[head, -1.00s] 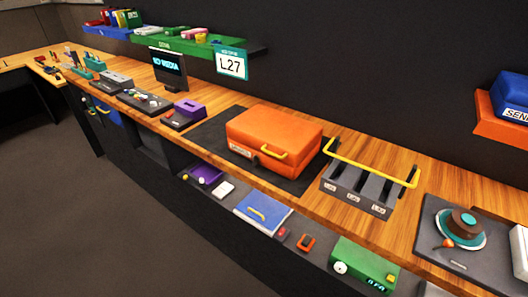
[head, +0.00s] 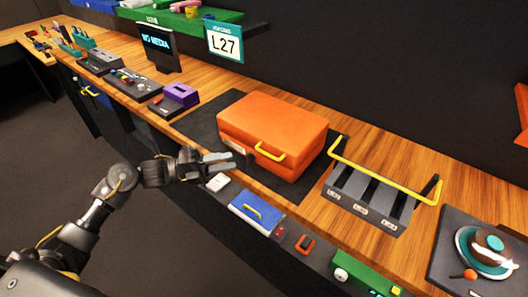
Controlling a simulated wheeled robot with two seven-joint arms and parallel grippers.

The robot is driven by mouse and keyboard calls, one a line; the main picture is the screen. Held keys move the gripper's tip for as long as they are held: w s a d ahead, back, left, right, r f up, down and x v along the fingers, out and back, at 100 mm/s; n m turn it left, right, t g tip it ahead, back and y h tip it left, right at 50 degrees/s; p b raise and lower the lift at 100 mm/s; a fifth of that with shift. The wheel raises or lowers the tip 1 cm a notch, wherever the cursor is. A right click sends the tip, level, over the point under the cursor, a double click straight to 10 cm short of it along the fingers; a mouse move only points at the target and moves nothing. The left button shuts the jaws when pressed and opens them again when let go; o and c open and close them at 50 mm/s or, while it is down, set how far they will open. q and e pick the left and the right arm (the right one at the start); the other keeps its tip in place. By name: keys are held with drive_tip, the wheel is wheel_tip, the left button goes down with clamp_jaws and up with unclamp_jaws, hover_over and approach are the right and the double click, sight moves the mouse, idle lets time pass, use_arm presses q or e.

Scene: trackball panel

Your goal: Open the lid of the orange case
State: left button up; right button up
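The orange case (head: 273,127) lies shut on a dark mat (head: 202,127) on the wooden counter. Its yellow handle (head: 270,153) is on the front side, with a small white label to the left of it. My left gripper (head: 232,161) is in front of the case's left front corner, by the counter's edge. Its two fingers look parted, with nothing seen between them. I cannot tell its exact distance from the case. My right gripper is not in view.
A grey slotted rack (head: 368,196) with a yellow bar stands right of the case. A purple box (head: 180,95) and a dark monitor (head: 160,48) are to the left. A blue panel (head: 257,212) with a yellow handle is below the counter edge.

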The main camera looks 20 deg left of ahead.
sight(266, 154)
use_arm(q)
drive_tip(key=p+x, duration=0.3)
drive_tip(key=x, duration=0.6)
drive_tip(key=shift+d+r+p, duration=0.15)
drive_tip(key=shift+p, duration=0.2)
drive_tip(key=shift+w+d, duration=0.35)
drive_tip(key=shift+d, duration=0.25)
drive_tip(key=shift+c, duration=0.3)
clamp_jaws()
